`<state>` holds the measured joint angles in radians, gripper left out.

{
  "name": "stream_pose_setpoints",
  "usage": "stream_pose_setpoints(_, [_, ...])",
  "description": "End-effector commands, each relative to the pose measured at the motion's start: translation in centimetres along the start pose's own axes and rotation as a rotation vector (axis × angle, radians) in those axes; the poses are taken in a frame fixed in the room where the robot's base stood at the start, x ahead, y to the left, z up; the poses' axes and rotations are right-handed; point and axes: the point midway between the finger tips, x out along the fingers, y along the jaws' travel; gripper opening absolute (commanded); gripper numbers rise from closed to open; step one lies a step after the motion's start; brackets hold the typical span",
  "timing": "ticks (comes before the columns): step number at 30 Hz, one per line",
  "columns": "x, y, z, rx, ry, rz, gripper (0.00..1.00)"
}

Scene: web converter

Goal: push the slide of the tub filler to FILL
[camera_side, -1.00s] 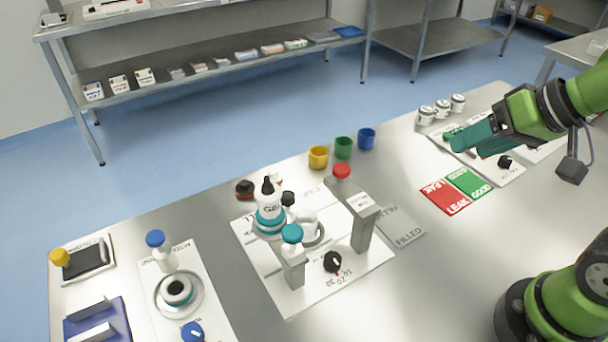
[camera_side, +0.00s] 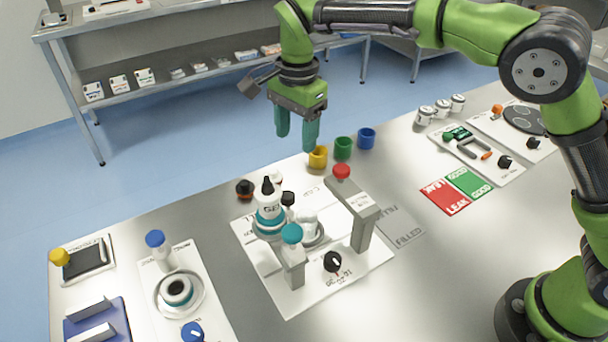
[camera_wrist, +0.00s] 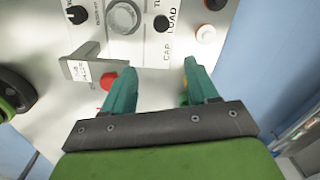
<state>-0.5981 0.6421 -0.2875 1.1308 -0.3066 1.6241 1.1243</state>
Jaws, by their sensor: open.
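The tub filler is the white plate (camera_side: 290,300) in the middle of the bench. It carries a white bottle (camera_side: 270,205) over a teal ring, a post with a teal knob (camera_side: 291,234), a grey post with a red button (camera_side: 342,171) and a black dial (camera_side: 333,262). A small black knob (camera_side: 288,198), perhaps the slide's handle, stands beside the bottle; a black knob (camera_wrist: 161,22) shows by the word LOAD in the wrist view. FILL is not readable. My gripper (camera_side: 296,142) is open and empty, above the bench's back edge behind the filler; its fingers (camera_wrist: 160,68) point down.
Yellow (camera_side: 318,157), green (camera_side: 343,148) and blue (camera_side: 366,138) cups stand just behind the filler, near my fingers. A red and green card (camera_side: 456,190) lies to the right. Other stations are at the left and far right. The front right of the bench is clear.

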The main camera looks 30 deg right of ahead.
Motion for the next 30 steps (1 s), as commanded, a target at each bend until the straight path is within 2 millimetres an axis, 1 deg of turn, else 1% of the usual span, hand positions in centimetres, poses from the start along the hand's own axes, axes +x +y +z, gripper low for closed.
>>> stream_pose_setpoints(1, [0.3,-1.0,1.0,0.105,0.020,0.008,0.58])
stream_pose_setpoints(3, [-0.5,-1.8,1.5,0.270,0.031,0.009,0.58])
stream_pose_setpoints(6, [-2.4,-1.8,1.8,0.442,0.019,0.004,0.58])
stream_pose_setpoints(9, [-2.2,-1.3,1.9,0.534,0.018,0.029,0.58])
stream_pose_setpoints(13, [-1.6,-1.2,1.9,0.560,0.017,0.033,0.58])
stream_pose_setpoints(17, [0.3,-1.1,1.9,0.558,0.018,0.035,0.58])
stream_pose_setpoints(30, [9.9,-0.8,1.8,0.557,0.017,0.034,0.58])
